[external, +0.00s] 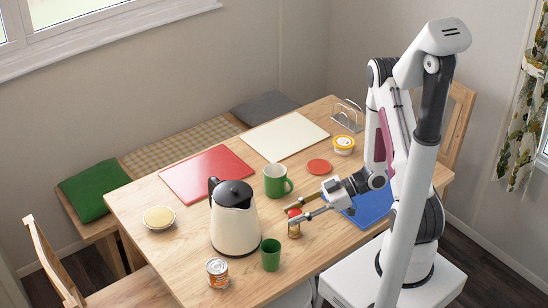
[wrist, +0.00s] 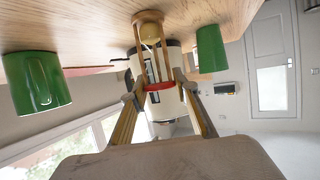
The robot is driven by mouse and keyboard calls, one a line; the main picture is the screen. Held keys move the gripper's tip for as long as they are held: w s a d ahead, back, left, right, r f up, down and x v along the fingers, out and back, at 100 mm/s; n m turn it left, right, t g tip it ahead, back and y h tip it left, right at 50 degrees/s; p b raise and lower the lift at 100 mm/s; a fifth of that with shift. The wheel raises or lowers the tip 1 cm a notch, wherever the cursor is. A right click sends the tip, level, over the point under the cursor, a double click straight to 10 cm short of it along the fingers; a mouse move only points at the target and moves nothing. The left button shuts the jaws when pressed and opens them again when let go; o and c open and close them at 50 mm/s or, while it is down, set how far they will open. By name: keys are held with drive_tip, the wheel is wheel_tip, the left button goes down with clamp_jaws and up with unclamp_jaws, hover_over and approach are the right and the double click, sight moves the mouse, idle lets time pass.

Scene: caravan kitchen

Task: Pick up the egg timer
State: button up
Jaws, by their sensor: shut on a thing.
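The egg timer (external: 294,229) is a small hourglass-like thing with a wooden frame and a red end. It is upright at the table's near side, right of the kettle. My gripper (external: 296,213) is shut on its upper part, with one finger on each side. In the wrist view the egg timer (wrist: 150,33) shows between the fingers, its red end close to the fingertips (wrist: 160,87). Its lower end is at or very near the table; I cannot tell whether it touches.
The cream kettle (external: 234,226) stands just left of the egg timer. A green cup (external: 270,256) and a tin (external: 217,273) stand in front, and a green mug (external: 275,181) behind. A blue board (external: 372,208) lies under my arm.

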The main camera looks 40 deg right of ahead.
drive_tip(key=shift+r, duration=0.15)
drive_tip(key=shift+r, duration=4.8)
